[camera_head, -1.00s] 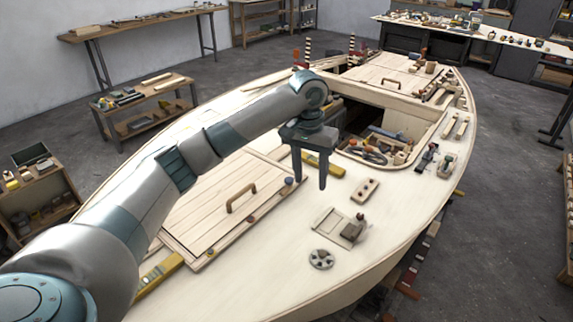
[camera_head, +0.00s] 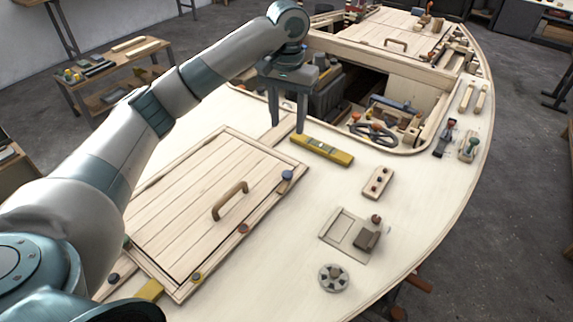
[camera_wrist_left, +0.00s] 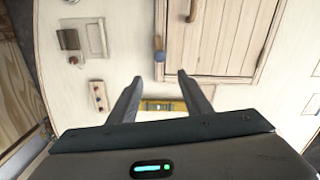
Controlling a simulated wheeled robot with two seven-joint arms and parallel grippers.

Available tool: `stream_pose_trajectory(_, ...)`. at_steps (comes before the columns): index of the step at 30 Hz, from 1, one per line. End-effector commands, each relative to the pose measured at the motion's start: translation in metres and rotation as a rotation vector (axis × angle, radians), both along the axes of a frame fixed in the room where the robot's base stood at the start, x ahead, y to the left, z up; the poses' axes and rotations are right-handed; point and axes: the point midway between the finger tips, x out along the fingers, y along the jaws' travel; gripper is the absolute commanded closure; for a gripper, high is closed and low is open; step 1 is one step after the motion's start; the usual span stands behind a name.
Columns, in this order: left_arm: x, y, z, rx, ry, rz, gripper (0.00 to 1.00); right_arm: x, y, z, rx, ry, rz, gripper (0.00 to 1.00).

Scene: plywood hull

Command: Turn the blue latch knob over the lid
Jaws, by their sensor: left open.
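The wooden lid (camera_head: 190,190) with its curved handle (camera_head: 230,201) lies flat on the pale deck. The blue latch knob (camera_head: 287,175) sits at the lid's right corner; how it is turned is too small to tell. My left gripper (camera_head: 288,125) is open and empty, fingers pointing down, beyond the knob in the head view. In the left wrist view the blue knob (camera_wrist_left: 159,57) shows just past the gap between the open fingertips (camera_wrist_left: 160,76), at the edge of the lid (camera_wrist_left: 228,40). My right gripper is not in view.
A yellow level (camera_head: 322,150) lies on the deck beside the gripper. Other small knobs, such as a brown one (camera_head: 243,228), line the lid's edge. An open hatch with a steering wheel (camera_head: 372,133) is behind.

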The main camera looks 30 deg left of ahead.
Motion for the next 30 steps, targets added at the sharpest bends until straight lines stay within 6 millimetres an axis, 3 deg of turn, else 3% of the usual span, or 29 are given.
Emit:
stream_pose_trajectory(7,0.0,0.0,-0.003,-0.001,0.0,0.0,0.55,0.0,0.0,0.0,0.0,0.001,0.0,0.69)
stream_pose_trajectory(13,0.0,0.0,-0.016,-0.002,0.001,-0.001,0.55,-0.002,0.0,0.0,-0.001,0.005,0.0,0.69)
stream_pose_trajectory(20,-0.001,0.0,-0.048,0.0,0.003,0.001,0.55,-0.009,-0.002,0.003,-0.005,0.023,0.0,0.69)
stream_pose_trajectory(30,-0.001,0.0,-0.109,0.001,0.003,0.001,0.55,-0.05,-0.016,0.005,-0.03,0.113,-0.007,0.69)
